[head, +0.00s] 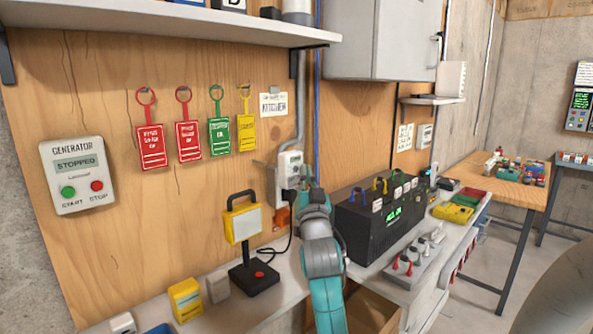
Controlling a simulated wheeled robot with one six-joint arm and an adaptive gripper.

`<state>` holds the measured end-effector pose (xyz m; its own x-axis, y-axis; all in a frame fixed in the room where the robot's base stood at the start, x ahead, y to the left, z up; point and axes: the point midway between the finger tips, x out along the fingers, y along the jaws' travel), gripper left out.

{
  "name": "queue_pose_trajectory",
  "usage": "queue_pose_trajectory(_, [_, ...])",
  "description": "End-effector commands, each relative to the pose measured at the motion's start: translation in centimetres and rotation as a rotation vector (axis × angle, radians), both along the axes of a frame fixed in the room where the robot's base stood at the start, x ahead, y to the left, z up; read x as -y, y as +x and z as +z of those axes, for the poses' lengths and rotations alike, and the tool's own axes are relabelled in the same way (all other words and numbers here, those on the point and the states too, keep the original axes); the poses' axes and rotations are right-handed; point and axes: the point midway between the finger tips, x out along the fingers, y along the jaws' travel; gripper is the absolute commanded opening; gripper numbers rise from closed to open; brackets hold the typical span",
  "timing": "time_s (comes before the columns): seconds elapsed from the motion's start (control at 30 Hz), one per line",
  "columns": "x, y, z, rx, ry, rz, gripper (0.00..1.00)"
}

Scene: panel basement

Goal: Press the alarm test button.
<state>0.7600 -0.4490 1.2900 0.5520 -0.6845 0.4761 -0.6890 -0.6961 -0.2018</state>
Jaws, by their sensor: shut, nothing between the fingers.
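I cannot pick out a button marked as the alarm test button. A small light grey wall box (424,136) hangs at the right end of the wooden panel, its markings too small to read. A dark panel with green screens and a red button (580,100) is at the far right edge. My teal and grey arm reaches up from the bottom middle towards the wooden wall. Its end is by the wall socket box (290,170). My gripper's fingers cannot be made out; the wrist hides them.
A generator box (78,175) with green and red buttons is on the left. Several coloured tags hang beside it. A yellow lamp (243,222) on a black stand and a black unit (380,220) stand on the bench either side of my arm. A wooden table (500,186) is behind right.

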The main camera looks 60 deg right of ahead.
Motion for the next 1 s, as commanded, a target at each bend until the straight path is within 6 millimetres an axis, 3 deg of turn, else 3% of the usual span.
queue_pose_trajectory(1.0, [0.19, 0.83, 0.01, 0.0, 0.0, 0.0, 0.0])
